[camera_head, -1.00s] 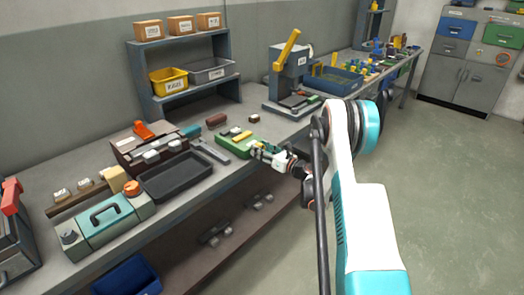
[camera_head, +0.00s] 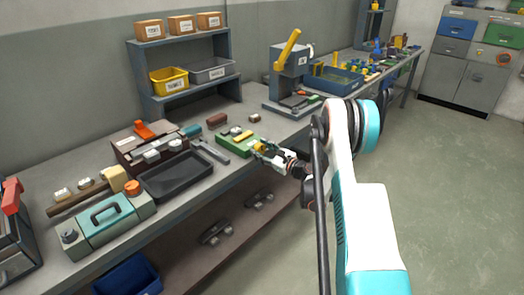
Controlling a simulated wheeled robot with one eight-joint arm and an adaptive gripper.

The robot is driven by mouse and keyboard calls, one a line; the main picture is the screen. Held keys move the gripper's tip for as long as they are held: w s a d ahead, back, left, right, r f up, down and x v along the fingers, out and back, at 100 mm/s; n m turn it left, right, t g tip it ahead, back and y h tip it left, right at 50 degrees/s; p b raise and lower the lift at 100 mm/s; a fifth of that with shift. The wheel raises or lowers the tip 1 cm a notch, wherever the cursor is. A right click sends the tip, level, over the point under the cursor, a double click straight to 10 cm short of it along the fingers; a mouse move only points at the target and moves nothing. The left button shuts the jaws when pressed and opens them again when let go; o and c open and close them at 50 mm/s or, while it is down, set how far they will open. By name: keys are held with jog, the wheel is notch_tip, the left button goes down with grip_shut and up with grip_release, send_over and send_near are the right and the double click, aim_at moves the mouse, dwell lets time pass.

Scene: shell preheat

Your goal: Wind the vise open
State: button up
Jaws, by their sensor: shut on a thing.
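What looks like the vise is a low green device (camera_head: 228,151) with a yellow part on top, near the front edge of the bench. My gripper (camera_head: 262,149) is at its right end, shut on a small part there that appears to be the vise handle. A yellow piece shows at the fingertips. The fingers and the handle are small in the picture, and my wrist partly hides them. I cannot tell how wide the vise jaws stand.
A dark empty tray (camera_head: 176,178) and a teal case (camera_head: 105,226) are on the bench to the left. A press with a yellow lever (camera_head: 287,62) stands behind. The floor at right is clear.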

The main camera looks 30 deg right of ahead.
dwell(0.3)
jog(key=o, duration=1.1)
jog(key=shift+c, duration=0.2)
jog(key=v, duration=1.2)
